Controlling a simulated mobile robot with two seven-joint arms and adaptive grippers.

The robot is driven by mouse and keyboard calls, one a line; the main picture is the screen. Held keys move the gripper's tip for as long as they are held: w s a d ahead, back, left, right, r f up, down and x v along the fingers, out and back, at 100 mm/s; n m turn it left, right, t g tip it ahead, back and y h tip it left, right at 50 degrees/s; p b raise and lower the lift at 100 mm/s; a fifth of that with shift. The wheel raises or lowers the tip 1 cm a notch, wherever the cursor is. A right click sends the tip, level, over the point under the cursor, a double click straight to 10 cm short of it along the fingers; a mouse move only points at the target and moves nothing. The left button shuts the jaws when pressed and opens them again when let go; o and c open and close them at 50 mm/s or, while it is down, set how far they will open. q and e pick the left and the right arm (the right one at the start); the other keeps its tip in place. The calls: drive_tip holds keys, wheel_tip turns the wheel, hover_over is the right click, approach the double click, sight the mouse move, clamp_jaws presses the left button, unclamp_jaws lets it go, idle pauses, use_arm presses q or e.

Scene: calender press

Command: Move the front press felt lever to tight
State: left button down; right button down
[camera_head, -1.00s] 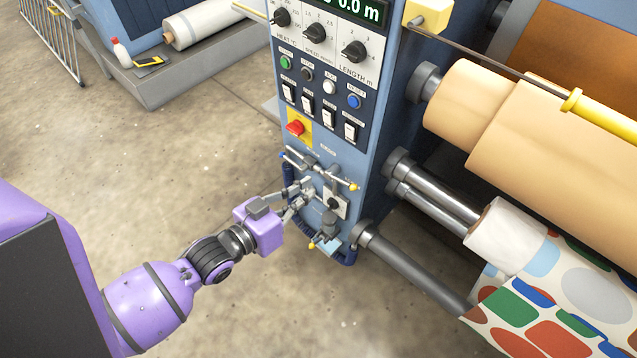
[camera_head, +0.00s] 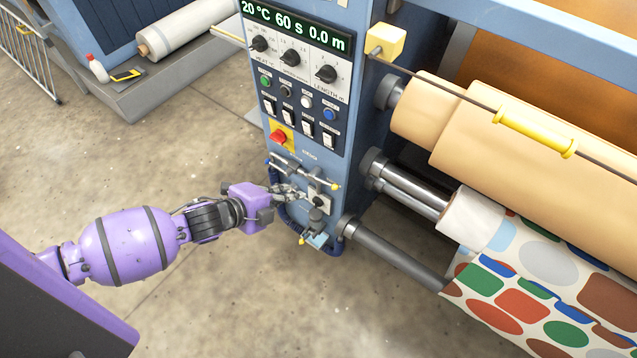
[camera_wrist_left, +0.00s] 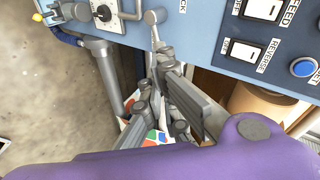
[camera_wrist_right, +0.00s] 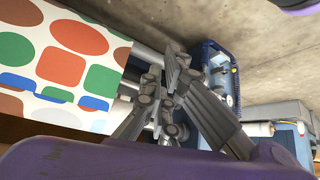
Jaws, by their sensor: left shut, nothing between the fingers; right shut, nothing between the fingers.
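Small levers and fittings sit low on the blue control column. A grey bar lever with a yellow tip (camera_head: 334,186) slants above a white plate with a dark knob (camera_head: 318,200). Below is another grey fitting with a yellow end (camera_head: 302,240). I cannot tell which is the front press felt lever; labels there are too small to read. My left gripper (camera_head: 293,194) is shut at these fittings, just left of the plate. In the left wrist view its fingertips are close to a grey round-ended rod (camera_wrist_left: 153,17); contact is unclear. My right gripper (camera_wrist_right: 176,62) is shut and empty.
Rollers (camera_head: 470,120) and patterned fabric (camera_head: 540,290) extend right of the column. A grey platform (camera_head: 150,90) stands at the back left. The floor in front is clear.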

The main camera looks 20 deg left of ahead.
sight(323, 183)
use_arm(q)
drive_tip(key=b+x, duration=0.1)
drive_tip(key=x, duration=1.1)
drive_tip(key=shift+w+d, duration=0.15)
drive_tip(key=shift+w, duration=0.05)
use_arm(e)
drive_tip(key=shift+w+f, duration=0.25)
drive_tip(key=shift+w, duration=0.05)
use_arm(q)
drive_tip(key=shift+d+f, duration=0.35)
drive_tip(key=shift+f, duration=0.15)
use_arm(e)
drive_tip(key=shift+s+a+f, duration=0.1)
drive_tip(key=shift+f, duration=0.1)
use_arm(q)
drive_tip(key=shift+r, duration=0.1)
use_arm(e)
drive_tip(key=shift+r, duration=0.1)
use_arm(q)
drive_tip(key=shift+w+d+r+p, duration=0.15)
drive_tip(key=shift+w+r+p, duration=0.1)
drive_tip(key=shift+r+p, duration=0.3)
drive_tip(key=shift+r, duration=0.2)
use_arm(e)
drive_tip(key=shift+w+r, duration=0.65)
drive_tip(key=shift+r, duration=0.15)
